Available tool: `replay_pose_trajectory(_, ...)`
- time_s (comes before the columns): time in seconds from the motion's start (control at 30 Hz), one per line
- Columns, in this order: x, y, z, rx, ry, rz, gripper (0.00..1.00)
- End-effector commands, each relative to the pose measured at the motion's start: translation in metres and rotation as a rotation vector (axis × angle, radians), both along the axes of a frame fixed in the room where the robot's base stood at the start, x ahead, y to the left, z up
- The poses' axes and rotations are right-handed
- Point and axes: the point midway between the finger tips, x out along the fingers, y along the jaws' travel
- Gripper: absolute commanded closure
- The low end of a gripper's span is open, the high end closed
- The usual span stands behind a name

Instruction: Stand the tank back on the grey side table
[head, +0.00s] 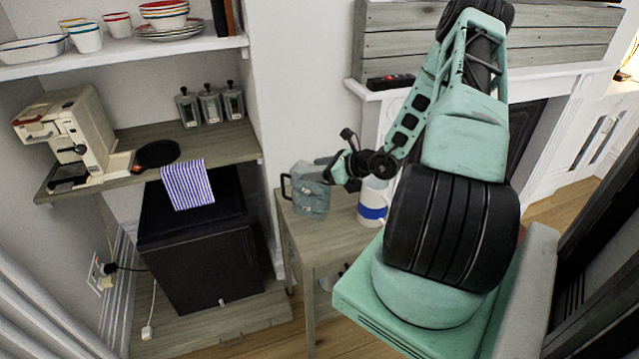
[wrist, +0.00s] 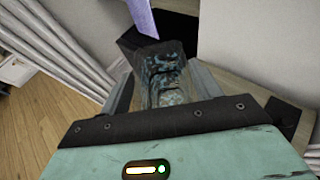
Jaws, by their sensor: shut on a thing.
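The tank (head: 311,192) is a blue-grey, mottled container with a dark handle on its left side. It looks upright at the left part of the grey side table (head: 327,236). I cannot tell whether its base touches the top or hangs just above it. My gripper (head: 325,170) reaches in from the right and is shut on the tank near its top. In the wrist view the tank (wrist: 166,82) sits between the two fingers, and its lower part is hidden.
A white canister with a blue band (head: 372,207) stands on the table right of the tank, partly behind my arm. A shelf with a coffee machine (head: 72,135) and several jars (head: 210,105) is at left. A black fridge (head: 200,245) stands below it.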

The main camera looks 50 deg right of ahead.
Motion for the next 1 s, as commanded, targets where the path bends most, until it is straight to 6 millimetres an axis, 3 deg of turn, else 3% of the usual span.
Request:
replay_pose_trajectory(0.4,0.001,0.000,-0.042,0.000,-0.002,0.000,0.96)
replay_pose_trajectory(0.83,0.000,0.000,-0.050,-0.002,-0.001,0.001,0.96)
replay_pose_trajectory(0.87,0.000,0.000,-0.049,-0.002,0.000,0.001,0.29)
replay_pose_trajectory(0.9,0.000,0.000,-0.048,-0.002,0.000,0.001,0.17)
replay_pose_trajectory(1.0,0.000,0.000,-0.048,-0.002,0.000,0.001,0.15)
